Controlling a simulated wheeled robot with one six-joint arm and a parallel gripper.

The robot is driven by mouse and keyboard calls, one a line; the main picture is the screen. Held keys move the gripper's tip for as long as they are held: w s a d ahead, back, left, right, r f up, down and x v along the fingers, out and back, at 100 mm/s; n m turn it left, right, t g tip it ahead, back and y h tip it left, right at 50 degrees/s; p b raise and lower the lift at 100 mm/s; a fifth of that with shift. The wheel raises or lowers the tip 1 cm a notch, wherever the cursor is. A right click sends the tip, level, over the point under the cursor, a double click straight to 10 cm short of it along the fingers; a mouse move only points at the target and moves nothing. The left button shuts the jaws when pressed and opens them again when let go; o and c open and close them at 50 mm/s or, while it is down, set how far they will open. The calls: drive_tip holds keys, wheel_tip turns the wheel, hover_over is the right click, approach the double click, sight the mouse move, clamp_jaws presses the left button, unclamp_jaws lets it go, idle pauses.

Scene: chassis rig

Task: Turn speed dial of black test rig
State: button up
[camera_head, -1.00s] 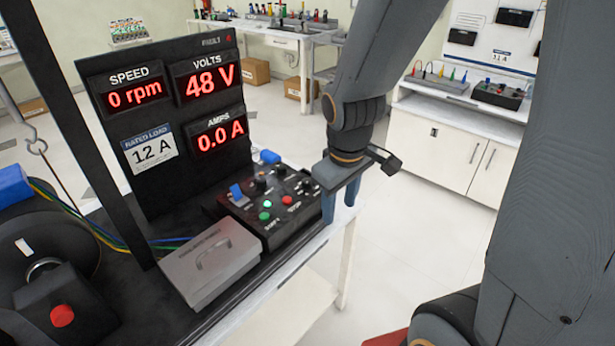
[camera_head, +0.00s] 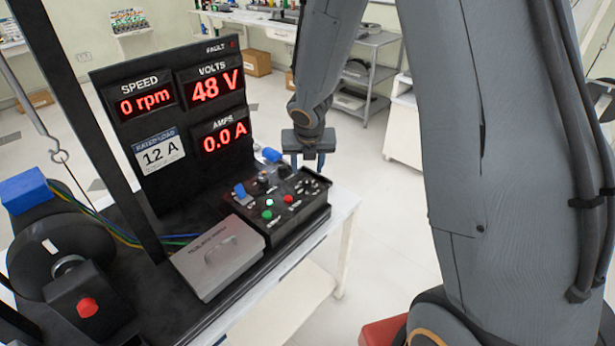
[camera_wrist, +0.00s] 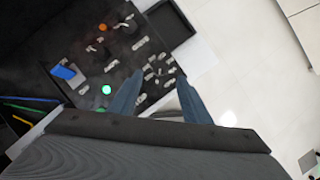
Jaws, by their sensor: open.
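The black test rig (camera_head: 140,85) has an upright display panel reading 0 rpm, 48 V and 0.0 A. Its black control box (camera_head: 290,228) carries a green button (camera_head: 267,215), a red button (camera_head: 288,198), a blue switch (camera_head: 240,191) and dark knobs. A dial area with a ring of pale marks (camera_head: 310,187) is at the box's right side. In the wrist view, these marks (camera_wrist: 157,72) lie between my fingertips; the dark knob there is hard to make out. My gripper (camera_head: 307,163) is open, pointing down, above and apart from the box's far right part.
A motor with a red button (camera_head: 87,307) stands at the left. The blue part (camera_head: 271,155) rises behind the control box. Open floor lies right of the bench (camera_head: 345,215).

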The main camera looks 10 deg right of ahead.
sight(307, 180)
drive_tip(key=b+x, duration=0.3)
drive_tip(key=x, duration=0.4)
drive_tip(key=shift+f+b, duration=0.3)
drive_tip(key=shift+b, duration=0.05)
drive_tip(key=shift+c, duration=0.5)
drive_tip(key=c, duration=0.9)
drive_tip(key=shift+c, duration=0.2)
